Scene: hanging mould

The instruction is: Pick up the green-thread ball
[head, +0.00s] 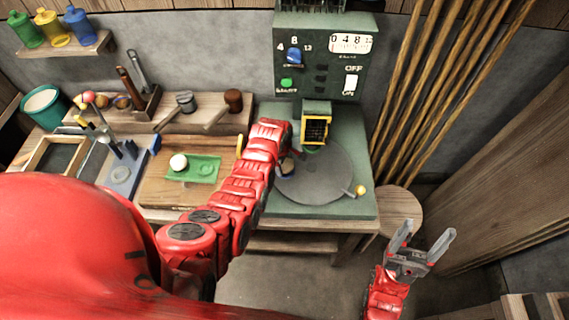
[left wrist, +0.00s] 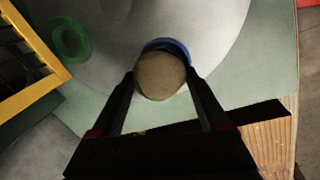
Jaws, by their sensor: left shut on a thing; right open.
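My left gripper (left wrist: 162,78) is shut on a tan-brown ball (left wrist: 160,76), with one finger at each side of it. No green thread shows on the ball's visible side. A blue ring (left wrist: 168,44) shows just behind the ball; I cannot tell whether they touch. In the head view my left arm reaches over the grey round plate (head: 322,185), and its fingers are mostly hidden. My right gripper (head: 426,236) is open and empty at the lower right, away from the bench.
A green ring (left wrist: 69,38) lies beside a yellow-framed box (head: 316,128). A yellow-tipped handle (head: 360,190) sits at the plate's right. A white ball (head: 179,162) rests on a green tray (head: 204,167). Small coloured balls (head: 102,101) stand at the back left. Long poles (head: 420,90) lean at the right.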

